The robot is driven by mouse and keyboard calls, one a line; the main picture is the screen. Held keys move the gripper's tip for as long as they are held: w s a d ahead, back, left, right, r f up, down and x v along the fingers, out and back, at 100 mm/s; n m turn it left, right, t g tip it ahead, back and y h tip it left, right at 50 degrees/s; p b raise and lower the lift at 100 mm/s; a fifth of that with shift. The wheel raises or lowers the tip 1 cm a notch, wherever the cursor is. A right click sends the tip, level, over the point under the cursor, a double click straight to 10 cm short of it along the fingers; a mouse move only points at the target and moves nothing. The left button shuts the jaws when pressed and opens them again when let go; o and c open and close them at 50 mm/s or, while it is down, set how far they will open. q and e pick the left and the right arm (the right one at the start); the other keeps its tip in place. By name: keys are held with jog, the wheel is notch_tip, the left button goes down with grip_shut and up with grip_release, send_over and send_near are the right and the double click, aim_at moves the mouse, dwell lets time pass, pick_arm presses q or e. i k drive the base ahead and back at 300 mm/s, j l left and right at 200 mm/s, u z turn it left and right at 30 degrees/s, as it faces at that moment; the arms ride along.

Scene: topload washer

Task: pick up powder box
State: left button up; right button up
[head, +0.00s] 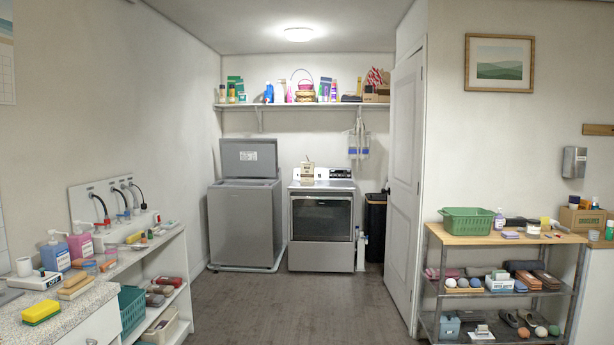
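A small tan box (308,171) stands upright on top of the grey front-load machine (322,222) at the back of the room. It may be the powder box, but its label is too small to read. Left of that machine is the grey top-load washer (243,222) with its lid (249,157) raised. More boxes and bottles stand on the high wall shelf (300,104), including a cardboard box (376,94) at its right end. Neither of my grippers is in view.
The floor (300,298) between me and the machines is clear. A cluttered counter (70,300) stands at the left. A rack with a wooden top (480,239) and a green basket (466,221) stands at the right. A white door (403,190) is near the machines, with a black bin (375,228) behind it.

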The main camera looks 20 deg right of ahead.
aim_at(307, 169)
jog(key=z, duration=0.2)
jog(key=i, duration=7.6)
jog(key=u, duration=0.4)
